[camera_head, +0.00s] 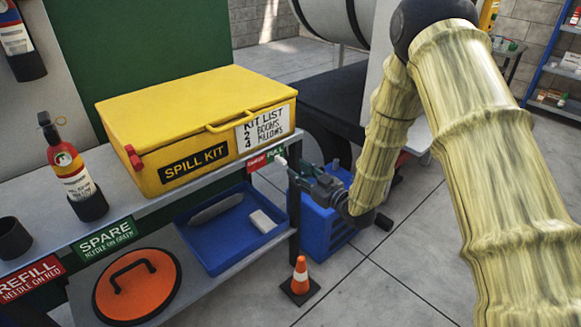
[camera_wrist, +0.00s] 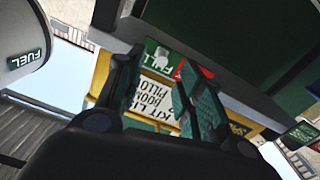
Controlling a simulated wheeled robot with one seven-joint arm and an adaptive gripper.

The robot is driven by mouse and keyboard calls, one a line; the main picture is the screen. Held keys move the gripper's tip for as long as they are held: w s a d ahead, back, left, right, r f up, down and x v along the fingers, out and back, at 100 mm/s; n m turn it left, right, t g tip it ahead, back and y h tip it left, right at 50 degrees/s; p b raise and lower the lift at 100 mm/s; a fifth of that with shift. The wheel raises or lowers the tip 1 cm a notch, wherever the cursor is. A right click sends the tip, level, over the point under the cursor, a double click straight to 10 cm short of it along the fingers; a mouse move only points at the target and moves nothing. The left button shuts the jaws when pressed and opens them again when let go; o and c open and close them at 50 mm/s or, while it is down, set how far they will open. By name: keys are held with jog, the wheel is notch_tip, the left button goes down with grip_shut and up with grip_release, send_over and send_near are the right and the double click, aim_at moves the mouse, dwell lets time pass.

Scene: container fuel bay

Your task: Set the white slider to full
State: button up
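The white slider (camera_head: 281,162) is a small pale knob on the shelf's front edge, below the yellow box. It sits at the green "FULL" part of a red and green label (camera_head: 257,161). In the wrist view the slider (camera_wrist: 161,56) lies over the green part, with the red part to its right. My gripper (camera_head: 297,173) is close to the slider, at the shelf corner. In the wrist view my gripper (camera_wrist: 155,88) has its two fingers apart with nothing held between them. The slider appears just beyond the fingertips; I cannot tell whether they touch it.
A yellow spill kit box (camera_head: 190,120) with a kit list stands on the shelf (camera_head: 140,195). A fire extinguisher (camera_head: 72,175) stands left of it. Below are a blue tray (camera_head: 232,265) and an orange lid (camera_head: 137,287). A blue crate (camera_head: 325,232) and a cone (camera_head: 300,277) stand on the floor.

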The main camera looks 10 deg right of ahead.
jog(key=shift+v, duration=2.3)
jog(key=shift+f, duration=0.15)
jog(key=s+d+f+m+g+h, duration=0.3)
jog(key=s+f+h, duration=0.1)
jog(key=s+f, duration=0.7)
jog(key=s+d+f+m+g+h, duration=0.3)
jog(key=s+f, duration=0.5)
jog(key=f, duration=0.6)
jog(key=s+d+f+m+g+h, duration=0.15)
jog(key=s+f+g, duration=0.3)
jog(key=s, duration=0.85)
jog(key=s+d+f+m+g+h, duration=0.1)
jog(key=s+f+m+g+h, duration=0.2)
jog(key=s, duration=1.2)
notch_tip(320, 180, up, 16)
jog(key=g+p, duration=0.1)
jog(key=p, duration=1.5)
jog(key=shift+d+n+y, duration=0.25)
jog(key=shift+n+y, duration=0.1)
jog(key=shift+y, duration=0.1)
